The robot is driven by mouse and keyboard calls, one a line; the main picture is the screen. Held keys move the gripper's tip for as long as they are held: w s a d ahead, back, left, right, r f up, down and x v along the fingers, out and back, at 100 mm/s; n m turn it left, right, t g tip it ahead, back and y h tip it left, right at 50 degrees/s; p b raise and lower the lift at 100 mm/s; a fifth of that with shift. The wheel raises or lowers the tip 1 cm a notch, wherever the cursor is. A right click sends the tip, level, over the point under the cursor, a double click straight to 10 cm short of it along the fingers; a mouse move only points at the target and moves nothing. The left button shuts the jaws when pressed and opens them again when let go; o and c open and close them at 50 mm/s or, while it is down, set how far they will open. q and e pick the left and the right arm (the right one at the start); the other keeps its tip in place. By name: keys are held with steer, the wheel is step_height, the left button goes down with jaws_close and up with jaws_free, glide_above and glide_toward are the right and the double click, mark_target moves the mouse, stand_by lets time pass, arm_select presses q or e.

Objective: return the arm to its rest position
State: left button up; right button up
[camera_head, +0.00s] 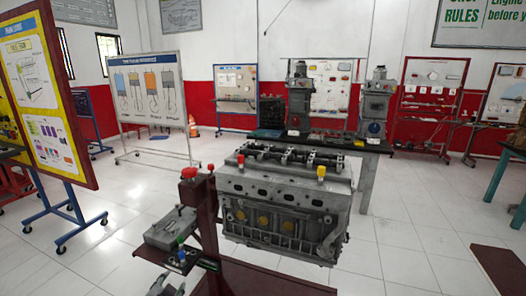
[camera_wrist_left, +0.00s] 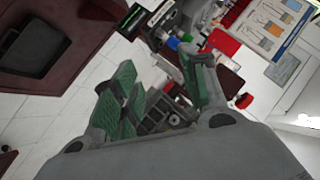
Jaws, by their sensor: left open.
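My left gripper (camera_head: 165,286) shows only in part at the bottom left edge of the head view, low beside the engine stand. In the left wrist view the left gripper (camera_wrist_left: 158,76) has its green-padded fingers spread apart, with nothing held between them. My right gripper is not in view.
The engine block (camera_head: 285,205) stands on a dark red stand (camera_head: 207,220). A grey box (camera_head: 171,229) sits left of the post. A poster board (camera_head: 52,95) stands at left. Two machines stand on a table (camera_head: 365,147) behind. White floor (camera_head: 405,225) is clear at right.

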arm_select(q)
steer(key=s+d+f+n+g+h, duration=0.1)
steer(key=s+d+f+n+g, duration=0.15)
steer(key=s, duration=0.45)
steer(key=s+d+f+n+g, duration=0.1)
steer(key=s+f+g, duration=0.2)
steer(key=s, duration=0.4)
steer(key=s+d+f+n+g+h, duration=0.1)
steer(key=s+d+f+g, duration=0.15)
steer(key=s, duration=0.45)
step_height(320, 180, down, 30)
steer(key=s+a+f+g+p, duration=0.1)
steer(key=a+p, duration=0.1)
steer(key=s+a+f, duration=0.4)
steer(key=s+f, duration=0.5)
steer(key=s, duration=0.1)
steer(key=s+a+f+g+p, duration=0.1)
steer(key=s+a+f, duration=0.3)
steer(key=s+f, duration=0.5)
steer(key=shift+s+a+y, duration=0.25)
steer(key=shift+s+y, duration=0.15)
steer(key=shift+s, duration=0.55)
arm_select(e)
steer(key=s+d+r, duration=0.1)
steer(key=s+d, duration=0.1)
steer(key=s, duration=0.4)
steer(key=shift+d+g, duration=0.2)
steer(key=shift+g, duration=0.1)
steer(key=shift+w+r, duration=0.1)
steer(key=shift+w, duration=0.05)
